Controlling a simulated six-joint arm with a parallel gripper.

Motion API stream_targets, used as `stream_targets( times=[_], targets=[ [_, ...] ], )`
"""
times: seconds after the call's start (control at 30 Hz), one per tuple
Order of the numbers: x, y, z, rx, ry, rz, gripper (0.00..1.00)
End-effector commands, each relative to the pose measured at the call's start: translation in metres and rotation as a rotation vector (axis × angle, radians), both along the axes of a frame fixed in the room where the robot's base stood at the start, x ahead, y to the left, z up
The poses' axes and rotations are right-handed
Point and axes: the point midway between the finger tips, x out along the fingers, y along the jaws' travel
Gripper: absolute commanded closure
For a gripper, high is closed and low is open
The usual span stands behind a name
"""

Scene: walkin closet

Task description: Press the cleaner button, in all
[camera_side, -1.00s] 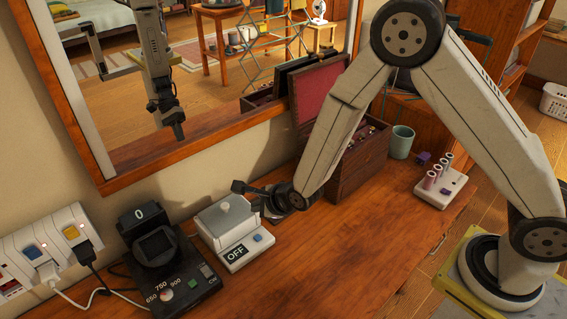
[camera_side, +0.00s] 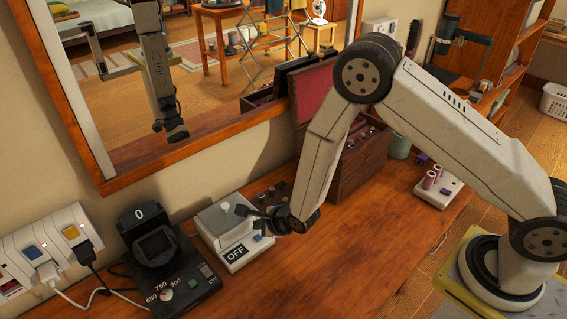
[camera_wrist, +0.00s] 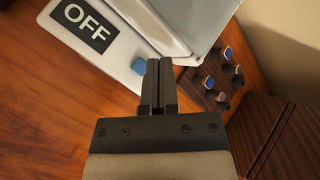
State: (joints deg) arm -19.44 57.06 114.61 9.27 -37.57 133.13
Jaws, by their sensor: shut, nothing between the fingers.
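The cleaner (camera_side: 222,229) is a white box with a lidded top on the wooden desk. Its display (camera_side: 237,253) reads OFF, and it also shows large in the wrist view (camera_wrist: 85,24). A small blue button (camera_wrist: 139,66) sits on its front panel, beside the display. My gripper (camera_wrist: 158,64) is shut and empty. In the wrist view its fingertips appear just right of the blue button, with a small gap between them in the picture. In the side view my gripper (camera_side: 245,212) is over the cleaner's right side; its exact height above the panel is unclear.
A black device (camera_side: 168,265) with a dial and a 0 display stands left of the cleaner. A dark block with small knobs (camera_wrist: 222,72) is close behind the fingers. A wooden box (camera_side: 352,165) with an open lid stands to the right. The front desk is clear.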

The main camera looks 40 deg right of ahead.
Motion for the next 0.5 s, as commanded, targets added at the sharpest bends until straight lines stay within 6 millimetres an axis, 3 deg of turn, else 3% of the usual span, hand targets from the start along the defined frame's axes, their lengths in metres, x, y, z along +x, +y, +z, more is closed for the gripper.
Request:
stream_targets(
  times=[0.2,0.5],
  targets=[
    [0.0,0.0,-0.015,0.0,0.001,0.001,1.0],
    [0.0,0.0,-0.018,0.001,-0.001,0.001,1.0]
  ],
)
